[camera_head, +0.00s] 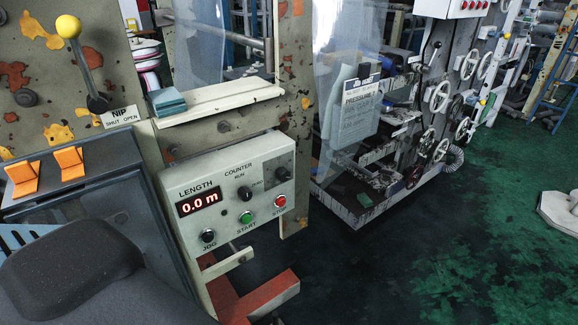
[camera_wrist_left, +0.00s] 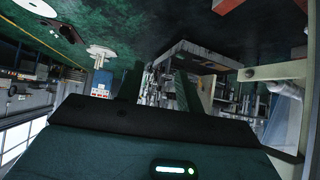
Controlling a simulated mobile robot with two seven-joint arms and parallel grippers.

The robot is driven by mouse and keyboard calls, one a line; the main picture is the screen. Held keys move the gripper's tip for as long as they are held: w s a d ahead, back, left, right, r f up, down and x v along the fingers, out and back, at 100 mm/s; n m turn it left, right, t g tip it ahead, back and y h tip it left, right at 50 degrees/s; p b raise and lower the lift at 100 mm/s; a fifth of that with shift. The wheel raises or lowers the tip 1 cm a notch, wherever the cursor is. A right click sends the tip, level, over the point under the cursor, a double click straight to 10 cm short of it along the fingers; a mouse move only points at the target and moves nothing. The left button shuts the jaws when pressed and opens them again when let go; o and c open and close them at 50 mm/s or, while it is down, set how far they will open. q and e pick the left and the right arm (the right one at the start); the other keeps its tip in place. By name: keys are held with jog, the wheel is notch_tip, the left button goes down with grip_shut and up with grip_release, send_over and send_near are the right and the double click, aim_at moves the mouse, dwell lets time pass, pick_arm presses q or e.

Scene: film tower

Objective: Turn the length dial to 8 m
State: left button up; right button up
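The counter panel (camera_head: 228,192) is a pale box on the machine frame. Its LENGTH display (camera_head: 198,203) reads 0.0 m in red. A black knob (camera_head: 281,173) sits on a dark plate at the panel's upper right; its markings are too small to read. A small black COUNTER switch (camera_head: 244,193) with RUN and ZERO labels is left of it. Below are the black JOG button (camera_head: 208,236), green START button (camera_head: 246,217) and red STOP button (camera_head: 280,201). Neither gripper's fingers show in the head view.
A pale shelf (camera_head: 221,104) with a blue-green block (camera_head: 167,101) juts out above the panel. A yellow-knobbed NIP lever (camera_head: 79,53) and orange switches (camera_head: 45,168) are at left. A red beam (camera_head: 256,297) lies below. Green floor (camera_head: 445,260) is open at right.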

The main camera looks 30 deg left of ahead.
pick_arm(q)
jog(key=shift+w+a, duration=0.2)
jog(key=shift+w, duration=0.1)
jog(key=shift+o, duration=1.1)
jog(key=shift+s, duration=0.1)
jog(key=shift+o, duration=0.9)
jog(key=shift+w+d+f+m, duration=0.15)
jog(key=shift+w+d+m, duration=0.1)
jog(key=shift+w+m, duration=0.05)
jog(key=m+g+y+b, duration=0.1)
jog(key=m+y, duration=1.7)
jog(key=m, duration=0.2)
send_near(285, 177)
jog(key=a, duration=0.1)
jog(key=shift+x, duration=4.25)
jog(key=shift+w+d, duration=0.1)
jog(key=shift+w, duration=0.1)
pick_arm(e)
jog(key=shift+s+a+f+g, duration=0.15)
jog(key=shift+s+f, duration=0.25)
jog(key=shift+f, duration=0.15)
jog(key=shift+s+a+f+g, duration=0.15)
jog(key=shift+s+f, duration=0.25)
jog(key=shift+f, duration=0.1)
pick_arm(q)
jog(key=c, duration=1)
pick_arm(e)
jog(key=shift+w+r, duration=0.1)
